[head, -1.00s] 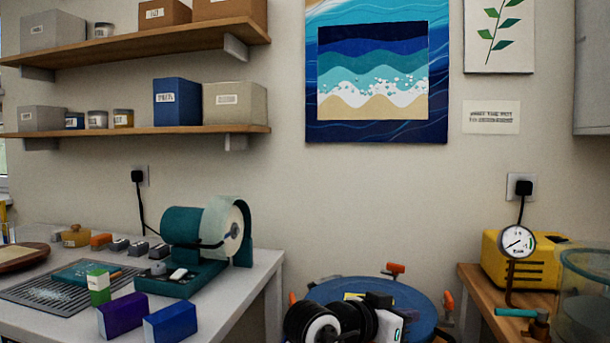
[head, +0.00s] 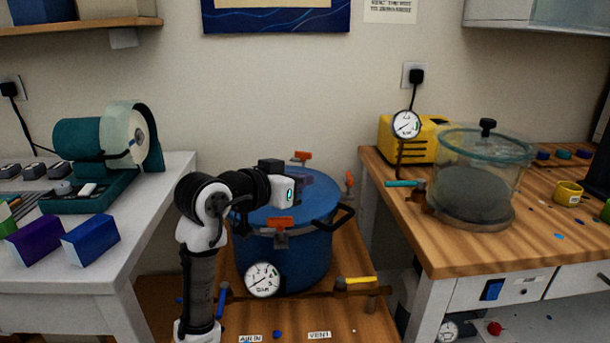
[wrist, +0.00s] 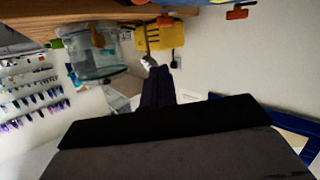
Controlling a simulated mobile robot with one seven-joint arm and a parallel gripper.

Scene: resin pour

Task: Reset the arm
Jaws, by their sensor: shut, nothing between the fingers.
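My arm, white and black, stands folded in front of a blue pressure pot (head: 285,250) in the head view. Its end lies over the pot's lid, partly hidden by my own wrist. In the wrist view my gripper (wrist: 159,84) shows as dark fingers pressed together, with nothing between them. That view is upside down: the clear vacuum chamber (wrist: 95,52) and the yellow pump (wrist: 165,36) hang from the top, beyond the fingers and apart from them.
The pot has orange clamps, a black handle (head: 345,216) and a gauge (head: 263,280). At right, a wooden bench (head: 450,245) carries the glass chamber (head: 478,180) and yellow pump (head: 390,140). At left, a white table (head: 150,205) holds a teal machine (head: 90,145) and coloured boxes.

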